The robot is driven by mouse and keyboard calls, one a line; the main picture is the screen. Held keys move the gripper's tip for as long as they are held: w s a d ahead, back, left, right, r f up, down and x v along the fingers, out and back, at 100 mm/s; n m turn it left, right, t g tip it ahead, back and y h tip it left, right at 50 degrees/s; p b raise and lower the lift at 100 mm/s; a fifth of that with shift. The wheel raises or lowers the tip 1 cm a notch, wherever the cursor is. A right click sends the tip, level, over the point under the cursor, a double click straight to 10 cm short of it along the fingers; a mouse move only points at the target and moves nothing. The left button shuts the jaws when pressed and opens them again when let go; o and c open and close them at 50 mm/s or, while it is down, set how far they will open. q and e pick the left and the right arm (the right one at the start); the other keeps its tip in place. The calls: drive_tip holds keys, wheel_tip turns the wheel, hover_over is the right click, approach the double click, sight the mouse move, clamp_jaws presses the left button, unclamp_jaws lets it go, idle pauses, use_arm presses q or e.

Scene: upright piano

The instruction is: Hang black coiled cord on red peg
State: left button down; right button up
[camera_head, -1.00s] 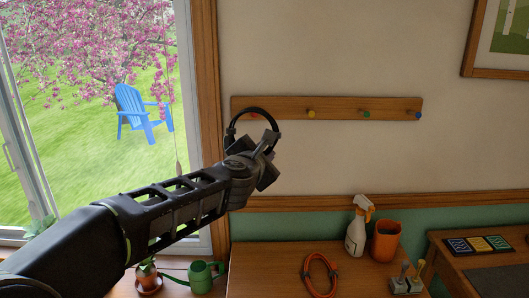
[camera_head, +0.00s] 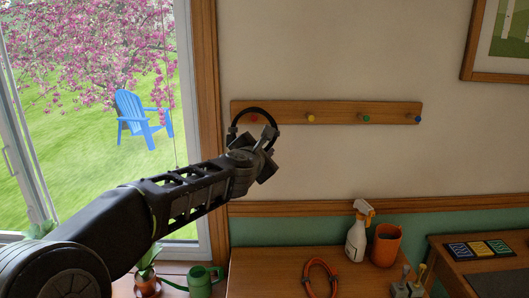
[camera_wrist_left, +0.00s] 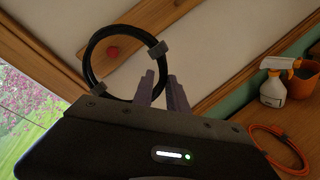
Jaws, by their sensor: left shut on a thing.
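The black coiled cord (camera_head: 258,109) is a ring held up in front of the left end of the wooden peg rail. My left gripper (camera_head: 263,145) is shut on the ring's lower right part, and the gripper hides the ring's bottom in the head view. The red peg (camera_head: 254,118) shows inside the ring's outline. In the left wrist view the cord (camera_wrist_left: 88,62) also frames the red peg (camera_wrist_left: 112,52), with the gripper's fingers (camera_wrist_left: 162,88) at its right side. I cannot tell whether the peg's tip passes through the ring. My right gripper is not in view.
The peg rail (camera_head: 340,107) also carries yellow (camera_head: 311,118), green (camera_head: 365,119) and blue (camera_head: 417,118) pegs. The window frame (camera_head: 208,90) is close on the left. Below, an orange coil (camera_head: 308,282), a spray bottle (camera_head: 356,240) and an orange cup (camera_head: 386,246) are on the desk.

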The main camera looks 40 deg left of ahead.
use_arm(q)
drive_tip(key=shift+w+a+f, duration=0.3)
drive_tip(key=shift+w+a, duration=0.55)
drive_tip(key=shift+w, duration=0.25)
drive_tip(key=shift+w+a+f, duration=0.25)
drive_tip(key=shift+w+a, duration=0.6)
drive_tip(key=shift+w, duration=0.2)
drive_tip(key=c, duration=1.2)
unclamp_jaws()
drive_tip(key=shift+c, duration=0.2)
drive_tip(key=v, duration=0.8)
